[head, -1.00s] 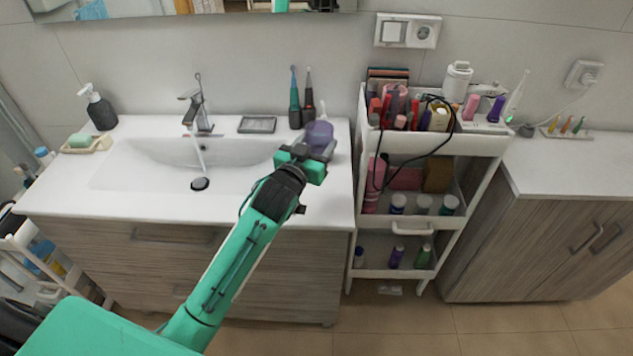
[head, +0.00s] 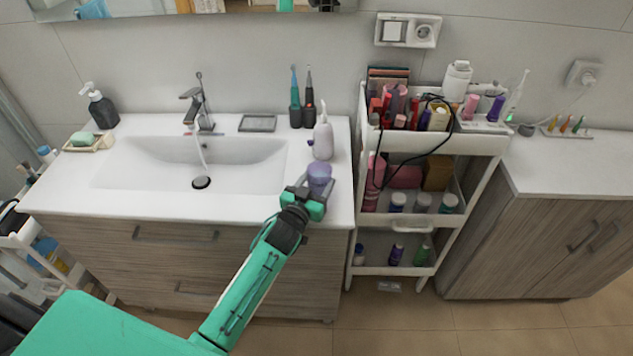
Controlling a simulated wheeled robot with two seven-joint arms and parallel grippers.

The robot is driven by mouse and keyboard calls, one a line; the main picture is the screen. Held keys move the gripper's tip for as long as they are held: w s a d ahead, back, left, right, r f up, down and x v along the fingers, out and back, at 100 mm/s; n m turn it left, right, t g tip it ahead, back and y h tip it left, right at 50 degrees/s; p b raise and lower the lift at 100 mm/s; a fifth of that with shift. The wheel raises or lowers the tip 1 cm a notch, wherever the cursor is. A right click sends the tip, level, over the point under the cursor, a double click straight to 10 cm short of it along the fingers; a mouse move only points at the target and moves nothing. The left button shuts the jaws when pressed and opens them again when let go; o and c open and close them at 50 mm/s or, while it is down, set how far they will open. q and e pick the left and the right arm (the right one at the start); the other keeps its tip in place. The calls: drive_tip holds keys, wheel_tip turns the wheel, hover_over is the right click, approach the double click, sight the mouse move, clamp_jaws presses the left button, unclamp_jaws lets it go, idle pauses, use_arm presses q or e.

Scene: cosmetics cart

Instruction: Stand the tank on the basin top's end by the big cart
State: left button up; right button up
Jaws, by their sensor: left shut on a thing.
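The tank (head: 319,176) is a small purple see-through cup in the head view, near the right end of the basin top (head: 342,205), the end by the big cart (head: 487,143). My left gripper (head: 309,196) is shut on it from the front, and its fingers hide the tank's lower part. The tank looks upright. I cannot tell whether its bottom touches the top or is just above it. My right gripper is not in view.
A white nozzled bottle-like device (head: 323,138) stands right behind the tank. Two electric toothbrushes (head: 302,112) and a grey soap tray (head: 257,123) are farther back. The sink (head: 150,165) lies left. The top's front right corner is clear.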

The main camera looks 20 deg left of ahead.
use_arm(q)
drive_tip(key=shift+f, duration=0.1)
drive_tip(key=o, duration=1.1)
drive_tip(key=shift+r, duration=0.25)
drive_tip(key=s, duration=0.4)
drive_tip(key=s+a+b, duration=0.1)
drive_tip(key=s, duration=0.3)
drive_tip(key=s+b, duration=0.1)
drive_tip(key=s, duration=0.3)
drive_tip(key=shift+a+f, duration=0.1)
drive_tip(key=shift+a, duration=0.05)
